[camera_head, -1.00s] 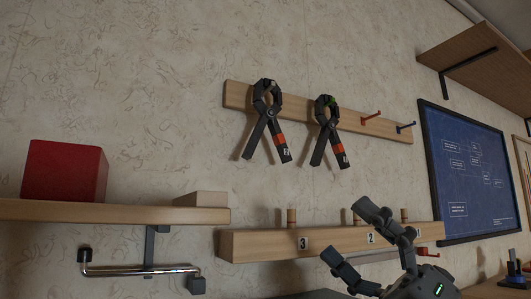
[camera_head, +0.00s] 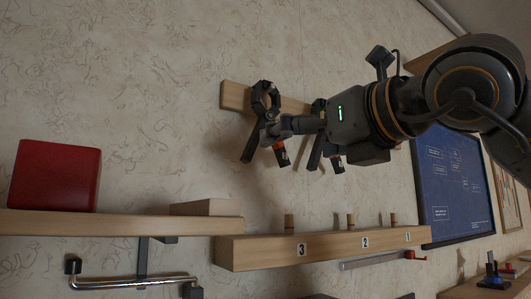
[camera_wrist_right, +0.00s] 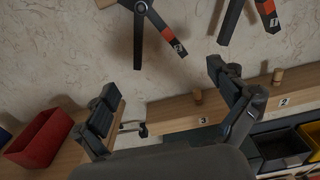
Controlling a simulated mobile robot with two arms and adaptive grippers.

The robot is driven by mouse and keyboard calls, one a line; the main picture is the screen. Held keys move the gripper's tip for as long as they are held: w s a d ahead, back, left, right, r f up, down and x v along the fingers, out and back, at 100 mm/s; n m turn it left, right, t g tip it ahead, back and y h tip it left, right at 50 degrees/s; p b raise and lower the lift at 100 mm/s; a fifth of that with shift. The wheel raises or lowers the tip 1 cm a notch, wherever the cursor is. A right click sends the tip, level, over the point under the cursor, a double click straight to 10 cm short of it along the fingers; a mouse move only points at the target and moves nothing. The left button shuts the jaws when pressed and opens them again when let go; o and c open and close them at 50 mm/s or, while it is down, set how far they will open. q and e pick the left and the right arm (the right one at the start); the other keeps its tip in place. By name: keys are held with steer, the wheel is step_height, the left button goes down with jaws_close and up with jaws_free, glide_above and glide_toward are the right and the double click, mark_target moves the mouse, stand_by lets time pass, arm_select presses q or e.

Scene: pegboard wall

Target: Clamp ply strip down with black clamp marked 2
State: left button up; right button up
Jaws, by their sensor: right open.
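Two black spring clamps with orange bands hang on the upper wooden rail (camera_head: 235,96). The left clamp (camera_head: 252,142) also shows in the wrist view (camera_wrist_right: 139,30); its label there looks like a 2. The right clamp (camera_head: 316,155) is partly hidden by my right gripper (camera_head: 275,128). That gripper is open and in front of the left clamp in the head view. In the wrist view nothing is between its fingers, and the clamp is above the gap. A pale flat wooden piece (camera_head: 207,207), possibly the ply strip, lies on the left shelf's right end. My left gripper is out of view.
A red box (camera_head: 55,175) stands on the left shelf (camera_head: 100,222); a chrome bar (camera_head: 130,283) is below. A lower rail (camera_head: 260,250) has pegs numbered 3, 2 and 1. A blue board (camera_head: 440,190) hangs right. The wrist view shows a black bin (camera_wrist_right: 285,147).

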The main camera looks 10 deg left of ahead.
steer(key=shift+p+x, duration=1.7)
steer(key=shift+x, duration=2.75)
steer(key=shift+s+a, duration=0.1)
steer(key=shift+s, duration=0.05)
jaws_close()
steer(key=shift+r, duration=0.1)
steer(key=shift+r+p, duration=0.65)
steer(key=shift+r, duration=0.2)
